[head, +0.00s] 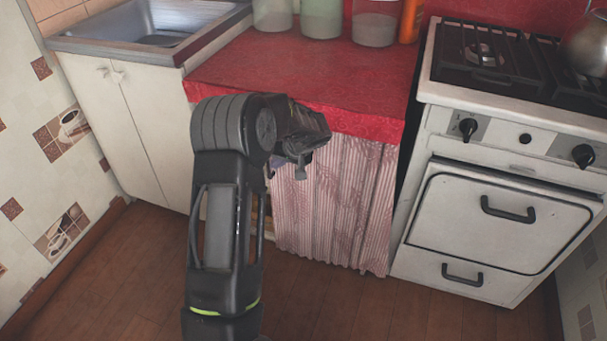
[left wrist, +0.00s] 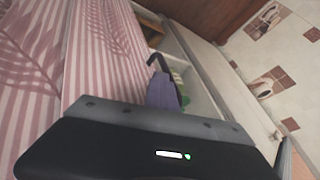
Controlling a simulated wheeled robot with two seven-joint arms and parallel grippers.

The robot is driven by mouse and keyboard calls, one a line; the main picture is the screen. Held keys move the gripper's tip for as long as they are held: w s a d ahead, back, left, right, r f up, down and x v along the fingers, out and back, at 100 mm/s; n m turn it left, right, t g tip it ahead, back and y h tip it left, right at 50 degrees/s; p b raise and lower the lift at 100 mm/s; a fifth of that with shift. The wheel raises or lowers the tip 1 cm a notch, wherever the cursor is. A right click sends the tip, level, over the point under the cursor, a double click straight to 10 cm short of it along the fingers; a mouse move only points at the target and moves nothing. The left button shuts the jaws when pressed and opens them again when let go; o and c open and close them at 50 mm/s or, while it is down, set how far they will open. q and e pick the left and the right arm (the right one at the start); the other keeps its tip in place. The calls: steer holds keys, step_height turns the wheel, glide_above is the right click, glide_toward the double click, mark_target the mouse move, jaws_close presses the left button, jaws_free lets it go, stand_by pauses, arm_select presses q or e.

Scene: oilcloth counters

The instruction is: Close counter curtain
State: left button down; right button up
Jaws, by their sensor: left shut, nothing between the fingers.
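The pink-and-white striped curtain (head: 345,205) hangs below the red oilcloth counter (head: 300,70) and covers the middle and right of its front. My left gripper (head: 301,170) is shut and empty, in front of the curtain's upper left part, just below the counter edge. I cannot tell whether it touches the cloth. My arm hides much of the counter's left front. In the left wrist view the curtain (left wrist: 110,45) fills the left side, and an uncovered opening shows beside it. A purple thing with a black hooked end (left wrist: 162,88) shows in that opening. My right gripper is not in view.
A white stove (head: 500,205) stands close on the right of the counter. A white sink cabinet (head: 125,130) stands on the left. Several jars (head: 322,18) stand at the counter's back. The wooden floor (head: 130,265) in front is clear.

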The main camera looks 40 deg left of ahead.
arm_select(q)
steer(key=s+a+p, duration=0.1)
steer(key=s+a, duration=0.3)
steer(key=a, duration=0.7)
steer(key=s+a, duration=0.4)
steer(key=a, duration=0.7)
steer(key=shift+a+p, duration=0.3)
steer(key=shift+p, duration=0.1)
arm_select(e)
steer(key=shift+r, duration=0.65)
arm_select(q)
steer(key=shift+r, duration=0.15)
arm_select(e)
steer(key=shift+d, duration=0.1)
